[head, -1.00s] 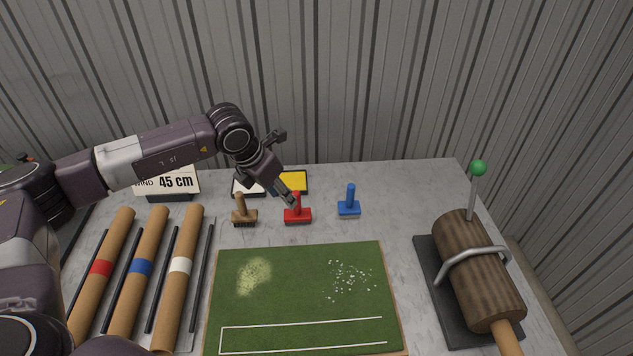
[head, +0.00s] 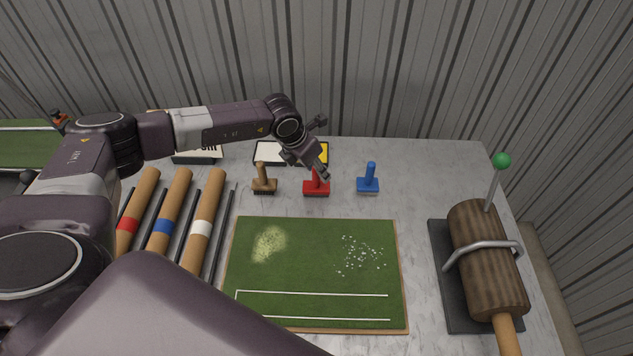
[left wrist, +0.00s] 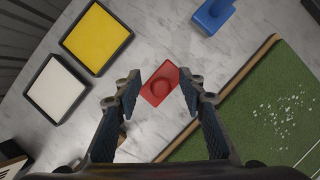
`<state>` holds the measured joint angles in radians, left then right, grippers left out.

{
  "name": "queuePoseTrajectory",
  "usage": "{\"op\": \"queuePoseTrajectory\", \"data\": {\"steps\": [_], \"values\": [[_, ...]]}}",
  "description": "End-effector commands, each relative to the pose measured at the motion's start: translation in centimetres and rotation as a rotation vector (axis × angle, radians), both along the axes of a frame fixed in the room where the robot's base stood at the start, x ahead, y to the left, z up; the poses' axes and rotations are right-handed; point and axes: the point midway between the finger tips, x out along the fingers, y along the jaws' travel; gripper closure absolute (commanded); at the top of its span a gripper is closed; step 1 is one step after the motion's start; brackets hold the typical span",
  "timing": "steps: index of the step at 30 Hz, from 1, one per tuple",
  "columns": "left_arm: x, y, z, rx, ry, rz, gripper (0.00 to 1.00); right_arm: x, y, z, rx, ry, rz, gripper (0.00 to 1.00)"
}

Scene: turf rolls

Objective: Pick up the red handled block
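The red handled block (head: 316,188) stands upright on the grey table, between a brown handled block (head: 264,181) and a blue handled block (head: 368,180). My left gripper (head: 319,170) is at its handle, partly covering it in the head view. In the left wrist view the left gripper (left wrist: 160,88) is open, with one finger on each side of the red block (left wrist: 160,87), seen from above; a gap shows between fingers and block. The blue block also shows in the left wrist view (left wrist: 213,14). My right gripper is not in view.
A framed turf panel (head: 315,275) lies in front of the blocks. Yellow (left wrist: 96,38) and white (left wrist: 57,88) pads lie behind. Several banded rolls (head: 205,220) lie at left. A wooden roller (head: 487,260) rests on a dark mat at right.

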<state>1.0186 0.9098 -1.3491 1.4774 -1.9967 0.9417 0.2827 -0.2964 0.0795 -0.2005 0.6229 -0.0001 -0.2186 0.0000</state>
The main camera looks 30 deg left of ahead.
Motion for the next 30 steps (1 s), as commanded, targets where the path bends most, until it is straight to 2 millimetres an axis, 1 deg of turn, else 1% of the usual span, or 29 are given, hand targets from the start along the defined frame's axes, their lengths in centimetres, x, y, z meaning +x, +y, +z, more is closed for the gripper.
{"op": "queuePoseTrajectory", "data": {"steps": [5,8,15,30], "values": [[-0.01,-0.02,-0.09,0.0,0.0,-0.001,0.63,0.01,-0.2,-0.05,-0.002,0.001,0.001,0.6],[-0.03,-0.01,-0.07,0.0,0.001,0.0,0.73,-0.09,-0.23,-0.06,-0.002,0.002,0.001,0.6],[-0.02,0.0,-0.05,0.0,0.001,0.0,0.99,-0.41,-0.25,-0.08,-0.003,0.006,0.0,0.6],[0.06,-0.01,0.08,-0.001,-0.002,0.0,1.0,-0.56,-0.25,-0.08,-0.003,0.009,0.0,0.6]]}}
